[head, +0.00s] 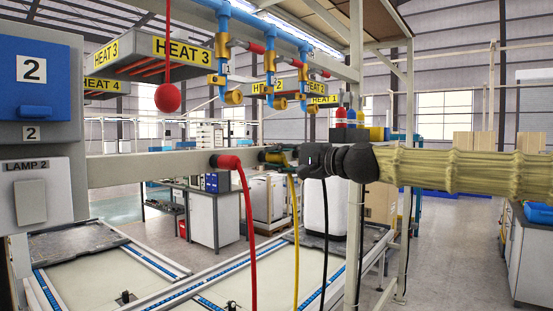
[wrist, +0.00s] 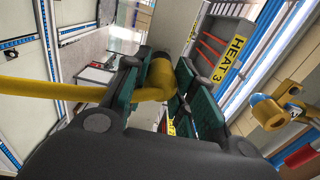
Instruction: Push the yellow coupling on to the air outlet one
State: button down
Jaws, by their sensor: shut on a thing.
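My gripper (head: 284,155) is in front of the grey rail, at the middle of the head view. It is shut on the yellow coupling (head: 270,156), whose yellow hose (head: 295,240) hangs down. In the wrist view the coupling (wrist: 160,74) sits between the green finger pads, and the hose (wrist: 55,90) runs off to the left. Several brass air outlets hang on blue pipes above the rail, among them a left one (head: 232,97) and another (head: 279,103). A brass outlet (wrist: 268,112) shows at the right of the wrist view, apart from the coupling.
A red coupling (head: 228,162) with a red hose is on the rail (head: 130,168), left of my gripper. A black hose (head: 325,235) hangs below my gripper; its top is hidden. A red ball (head: 168,97) hangs at left. HEAT boxes (head: 183,50) are overhead.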

aim_at(284, 158)
jog(key=shift+d, duration=0.1)
jog(key=shift+v, duration=1.4)
jog(key=shift+s, duration=0.1)
jog(key=shift+b+v, duration=0.3)
jog(key=shift+v, duration=1.15)
